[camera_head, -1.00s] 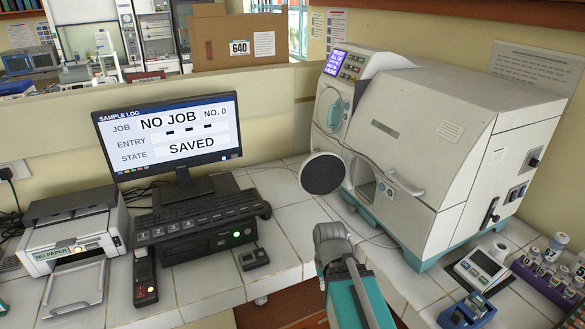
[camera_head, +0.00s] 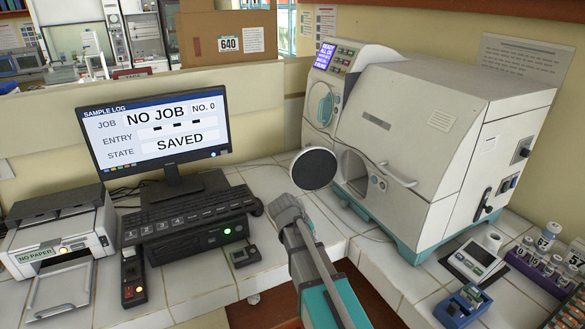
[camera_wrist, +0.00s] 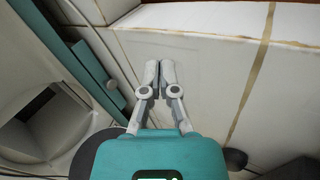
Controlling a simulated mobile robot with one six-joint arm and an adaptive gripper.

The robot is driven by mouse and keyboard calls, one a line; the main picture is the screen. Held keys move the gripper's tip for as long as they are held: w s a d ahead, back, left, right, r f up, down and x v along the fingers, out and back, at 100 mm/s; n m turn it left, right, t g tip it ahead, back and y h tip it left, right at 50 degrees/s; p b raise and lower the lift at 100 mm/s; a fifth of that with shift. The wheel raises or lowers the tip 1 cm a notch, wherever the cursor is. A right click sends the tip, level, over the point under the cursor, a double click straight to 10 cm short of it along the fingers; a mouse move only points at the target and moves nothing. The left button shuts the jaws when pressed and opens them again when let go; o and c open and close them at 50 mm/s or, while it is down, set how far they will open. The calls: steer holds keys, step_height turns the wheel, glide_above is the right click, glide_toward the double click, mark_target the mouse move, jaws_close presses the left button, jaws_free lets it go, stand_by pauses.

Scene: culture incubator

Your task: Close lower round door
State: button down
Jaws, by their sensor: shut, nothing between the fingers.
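The incubator's lower round door (camera_head: 314,168) stands swung open, its dark inner face showing and its rim pale. It is on the left of the lower round opening (camera_head: 354,170), which is uncovered. My gripper (camera_head: 283,204) is just below and left of the open door in the head view; I cannot tell whether they touch. In the wrist view my gripper's fingers (camera_wrist: 160,72) are shut and empty above the white tiled counter. A dark disc edge, likely the door (camera_wrist: 95,150), shows partly hidden behind the gripper body.
The upper round door (camera_head: 321,105) looks closed. A handle (camera_head: 398,176) juts from the incubator's front. The keyboard (camera_head: 190,215) and monitor (camera_head: 155,125) stand to the left. A meter (camera_head: 474,258) and vial rack (camera_head: 540,265) are at right. Bare tiles lie before the incubator.

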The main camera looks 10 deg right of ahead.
steer(key=w+a+r+n+t+h+b, duration=0.1)
steer(key=w+a+r+n+t+h, duration=0.1)
steer(key=w, duration=0.7)
steer(key=w+a+r+n+t+h+b, duration=0.1)
steer(key=w+a+r+t+h+b, duration=0.1)
steer(key=w+a+r, duration=0.3)
steer(key=w+a+r+n+t+h+b, duration=0.1)
steer(key=w+a+r+n+t+h, duration=0.1)
steer(key=w, duration=1)
steer(key=a+r+t+h, duration=0.1)
steer(key=a+t+h, duration=0.1)
steer(key=a, duration=0.1)
steer(key=shift+w+a+r+n+t, duration=0.3)
steer(key=shift+w+a+r, duration=0.1)
steer(key=x, duration=1)
steer(key=s, duration=0.2)
steer(key=s+d, duration=0.1)
steer(key=s, duration=0.1)
steer(key=shift+d, duration=0.1)
